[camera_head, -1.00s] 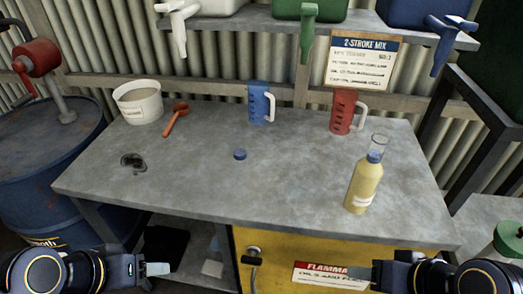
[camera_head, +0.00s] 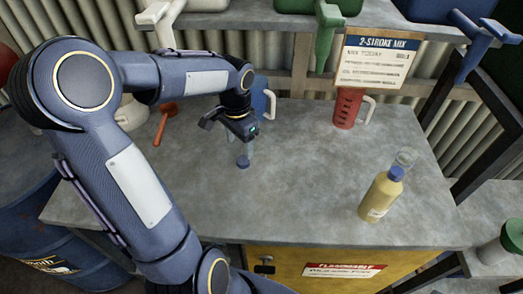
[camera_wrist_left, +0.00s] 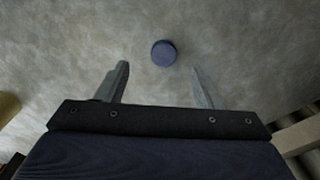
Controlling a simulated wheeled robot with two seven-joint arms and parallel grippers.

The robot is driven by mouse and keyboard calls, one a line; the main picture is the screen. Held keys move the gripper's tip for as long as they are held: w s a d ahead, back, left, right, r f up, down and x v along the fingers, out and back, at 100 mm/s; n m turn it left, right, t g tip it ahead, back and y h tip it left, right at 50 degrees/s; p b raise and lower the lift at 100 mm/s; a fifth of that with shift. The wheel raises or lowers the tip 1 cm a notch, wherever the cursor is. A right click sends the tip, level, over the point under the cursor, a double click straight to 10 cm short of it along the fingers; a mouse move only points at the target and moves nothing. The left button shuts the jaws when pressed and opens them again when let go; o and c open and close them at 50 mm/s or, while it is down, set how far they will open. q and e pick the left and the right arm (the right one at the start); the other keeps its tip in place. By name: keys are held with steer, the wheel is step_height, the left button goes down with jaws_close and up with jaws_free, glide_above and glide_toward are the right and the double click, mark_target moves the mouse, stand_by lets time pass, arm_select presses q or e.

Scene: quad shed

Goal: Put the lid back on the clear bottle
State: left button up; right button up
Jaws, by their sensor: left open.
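The small round blue lid (camera_head: 243,163) lies on the grey workbench, left of the bench's middle. The clear bottle (camera_head: 381,197) stands at the right front of the bench, with yellow contents, a blue collar and a clear cup-like top. My left gripper (camera_head: 244,150) is open and empty, pointing down just above the lid. In the left wrist view the lid (camera_wrist_left: 164,54) shows whole, slightly ahead of the two spread fingertips (camera_wrist_left: 160,68) and roughly centred between them. My right gripper is not in view.
A blue measuring jug (camera_head: 260,100) stands just behind my left gripper. A red jug (camera_head: 347,107) stands at the back of the workbench (camera_head: 310,190), and an orange-red scoop (camera_head: 164,120) lies at left. The bench between lid and bottle is clear. Shelf taps hang above.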

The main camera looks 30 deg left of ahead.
mark_target(243, 160)
arm_select(q)
steer(key=shift+w, duration=0.25)
steer(key=shift+s+f, duration=0.1)
steer(key=shift+f, duration=0.05)
steer(key=shift+f, duration=1.2)
steer(key=f, duration=0.2)
steer(key=w+f+p, duration=0.1)
steer(key=f, duration=0.1)
steer(key=shift+a, duration=0.2)
steer(key=shift+f, duration=0.6)
steer(key=shift+c, duration=0.3)
